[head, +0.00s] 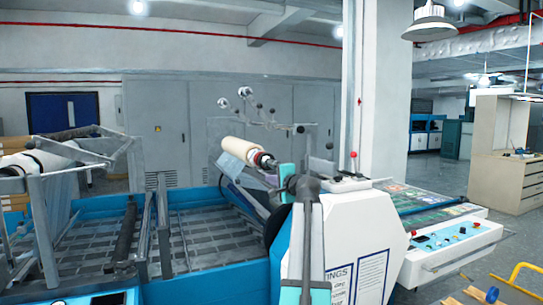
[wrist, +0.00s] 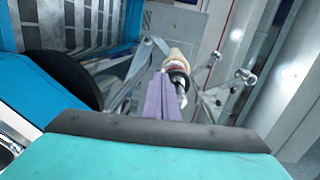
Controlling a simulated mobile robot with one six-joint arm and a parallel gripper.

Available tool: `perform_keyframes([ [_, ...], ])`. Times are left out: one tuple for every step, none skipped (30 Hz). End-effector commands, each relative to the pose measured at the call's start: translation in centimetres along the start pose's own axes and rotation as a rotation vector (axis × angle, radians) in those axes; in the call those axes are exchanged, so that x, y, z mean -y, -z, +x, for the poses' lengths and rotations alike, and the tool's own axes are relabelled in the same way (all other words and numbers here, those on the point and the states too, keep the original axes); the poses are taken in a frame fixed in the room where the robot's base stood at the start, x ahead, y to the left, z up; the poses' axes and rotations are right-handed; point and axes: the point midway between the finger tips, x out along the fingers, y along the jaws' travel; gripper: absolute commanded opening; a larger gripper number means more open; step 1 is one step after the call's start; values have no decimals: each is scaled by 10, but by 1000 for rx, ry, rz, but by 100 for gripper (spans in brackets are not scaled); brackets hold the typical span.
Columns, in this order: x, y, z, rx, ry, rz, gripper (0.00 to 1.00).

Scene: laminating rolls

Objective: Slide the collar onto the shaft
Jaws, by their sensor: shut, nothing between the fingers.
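A cream roll (head: 240,150) sits on a shaft above the machine, tilted down to the right. At its near end are a red ring (head: 256,157) and a dark collar-like ring (head: 265,162); I cannot tell which part is the collar. In the wrist view the cream roll (wrist: 178,55) and the dark ring (wrist: 179,76) show just beyond my gripper (wrist: 161,75). Its purple fingers are shut together and empty, beside the shaft end. Whether they touch it is unclear. In the head view my arm largely hides the fingers.
The white machine housing (head: 345,240) stands below the shaft, with a blue frame (head: 210,285) and grey bed to the left. A thin branched metal stand (head: 262,112) rises behind the roll. A control panel (head: 455,240) is at the right. A dark wheel (wrist: 75,80) lies left of my fingers.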

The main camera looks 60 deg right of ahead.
Motion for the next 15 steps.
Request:
perform_keyframes([
  [21, 15, -10, -20, 29, 10, 0],
  [31, 21, -16, -29, 43, 16, 0],
  [42, 29, -23, -40, 60, 24, 0],
  [49, 33, -27, -46, 70, 29, 0],
  [55, 37, -31, -51, 80, 34, 0],
  [62, 41, -36, -57, 91, 37, 0],
  [66, 44, -38, -61, 96, 40, 0],
  [69, 45, -40, -64, 101, 42, 0],
  [71, 47, -42, -66, 105, 44, 0],
  [72, 48, -43, -67, 107, 45, 0],
  [73, 48, -43, -67, 108, 46, 0],
  [73, 48, -43, -67, 108, 47, 0],
  [73, 48, -43, -67, 108, 47, 0],
  [73, 48, -43, -67, 108, 47, 0],
  [73, 47, -43, -67, 108, 46, 0],
])
